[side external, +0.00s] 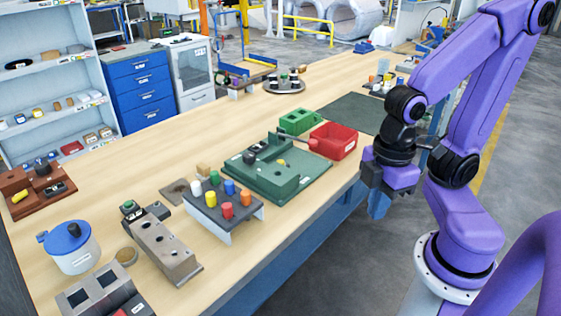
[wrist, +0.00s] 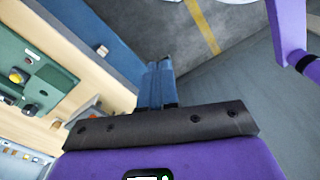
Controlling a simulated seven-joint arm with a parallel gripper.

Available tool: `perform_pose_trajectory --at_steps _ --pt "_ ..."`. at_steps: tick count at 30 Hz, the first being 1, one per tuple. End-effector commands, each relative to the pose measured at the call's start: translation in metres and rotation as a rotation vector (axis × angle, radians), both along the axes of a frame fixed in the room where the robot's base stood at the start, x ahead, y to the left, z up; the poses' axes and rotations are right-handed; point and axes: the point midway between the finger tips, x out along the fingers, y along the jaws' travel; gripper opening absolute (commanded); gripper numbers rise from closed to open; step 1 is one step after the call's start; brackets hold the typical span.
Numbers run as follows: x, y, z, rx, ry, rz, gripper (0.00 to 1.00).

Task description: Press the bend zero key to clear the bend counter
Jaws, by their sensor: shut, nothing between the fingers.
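A green bench fixture (side external: 290,186) sits near the middle of the table. It carries a small yellow round part (side external: 281,162) and dark round parts (side external: 249,157), with a lever-like bar at its back. I cannot read a label, so I cannot tell which part is the bend zero key. The fixture also shows at the left edge of the wrist view (wrist: 50,82), with the yellow part (wrist: 17,76). My gripper (side external: 378,205) is shut and empty, pointing down beyond the table's front edge, right of the fixture. Its closed fingers (wrist: 158,80) show over the floor side in the wrist view.
A dark mat (side external: 352,112) lies behind the bin. The table's blue front edge (side external: 300,236) lies between my gripper and the fixture.

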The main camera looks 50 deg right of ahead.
Motion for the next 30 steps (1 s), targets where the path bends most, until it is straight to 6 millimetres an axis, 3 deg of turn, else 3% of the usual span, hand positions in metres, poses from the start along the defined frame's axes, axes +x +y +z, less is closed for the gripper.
perform_pose_trajectory --at_steps 22,26,30 --pt "0.004 0.001 0.000 0.004 -0.007 -0.020 0.00" --pt "0.024 0.005 -0.002 0.024 -0.043 -0.113 0.00" --pt "0.065 0.010 -0.005 0.068 -0.114 -0.299 0.00"
